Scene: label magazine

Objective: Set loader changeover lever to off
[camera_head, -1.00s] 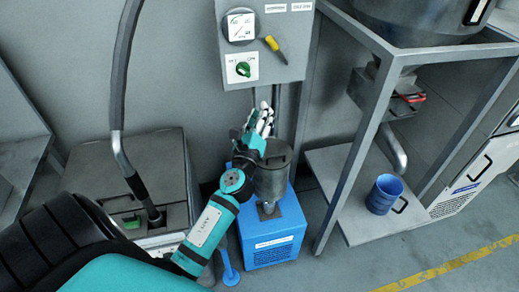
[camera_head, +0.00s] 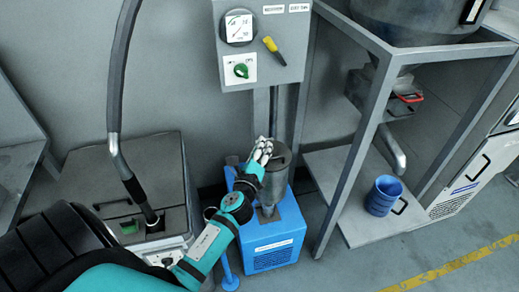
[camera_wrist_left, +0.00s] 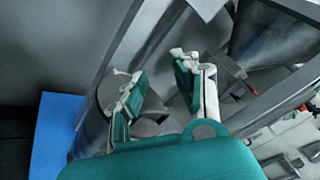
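A grey control panel (camera_head: 265,25) hangs on the wall at top centre in the head view. The panel's labels are too small to read, so I cannot tell which control is the loader changeover lever. My left gripper (camera_head: 263,148) is below the panel, apart from both controls, in front of a grey cylinder (camera_head: 270,178). In the left wrist view its fingers (camera_wrist_left: 155,72) are spread with nothing between them. My right gripper is not seen.
The cylinder stands on a blue box (camera_head: 273,241) below the panel. A grey cabinet (camera_head: 160,165) with a bent hose is left.

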